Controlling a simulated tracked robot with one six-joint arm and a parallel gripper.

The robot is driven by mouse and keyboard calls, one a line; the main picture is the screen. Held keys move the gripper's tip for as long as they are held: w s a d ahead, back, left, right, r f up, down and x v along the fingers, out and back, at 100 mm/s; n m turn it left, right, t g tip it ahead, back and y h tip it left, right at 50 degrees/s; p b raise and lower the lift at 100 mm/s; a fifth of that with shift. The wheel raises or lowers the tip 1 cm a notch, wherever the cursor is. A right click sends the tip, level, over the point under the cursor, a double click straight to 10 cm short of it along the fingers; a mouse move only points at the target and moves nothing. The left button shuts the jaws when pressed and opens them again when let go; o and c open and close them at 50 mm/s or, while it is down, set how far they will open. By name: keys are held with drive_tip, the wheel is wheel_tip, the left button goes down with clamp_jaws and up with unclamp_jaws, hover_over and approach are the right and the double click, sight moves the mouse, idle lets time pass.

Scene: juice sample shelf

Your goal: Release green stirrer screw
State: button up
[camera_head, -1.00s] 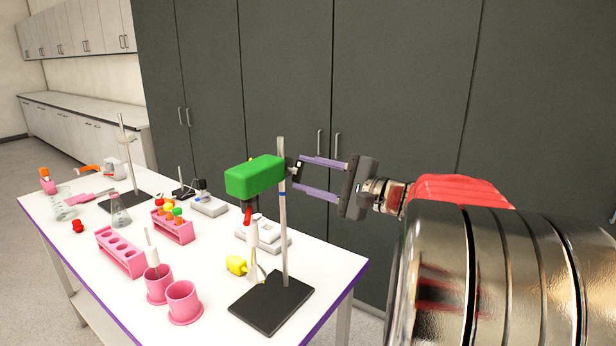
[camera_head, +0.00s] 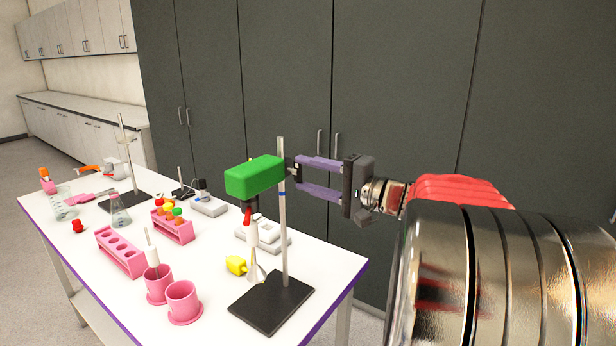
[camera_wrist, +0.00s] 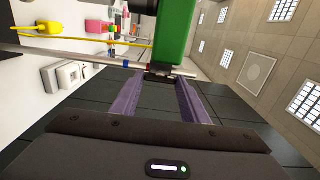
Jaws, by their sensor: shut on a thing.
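The green stirrer (camera_head: 254,177) is mounted high on a thin metal rod (camera_head: 283,235) that rises from a black base. In the wrist view the stirrer (camera_wrist: 176,35) fills the top middle, and the rod (camera_wrist: 80,57) runs crosswise. My gripper (camera_head: 296,172) is at the stirrer's right, beside the rod. Its purple fingers are shut on the dark stirrer screw (camera_wrist: 160,76) at the stirrer's near end. The fingers partly hide the screw in the head view.
Pink beakers (camera_head: 184,303) and a pink rack (camera_head: 120,251) are to the left. Dark cabinets (camera_head: 400,90) stand behind.

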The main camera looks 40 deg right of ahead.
drive_tip(key=shift+a, duration=0.15)
drive_tip(key=o, duration=1.1)
drive_tip(key=shift+c, duration=0.2)
drive_tip(key=v, duration=1.4)
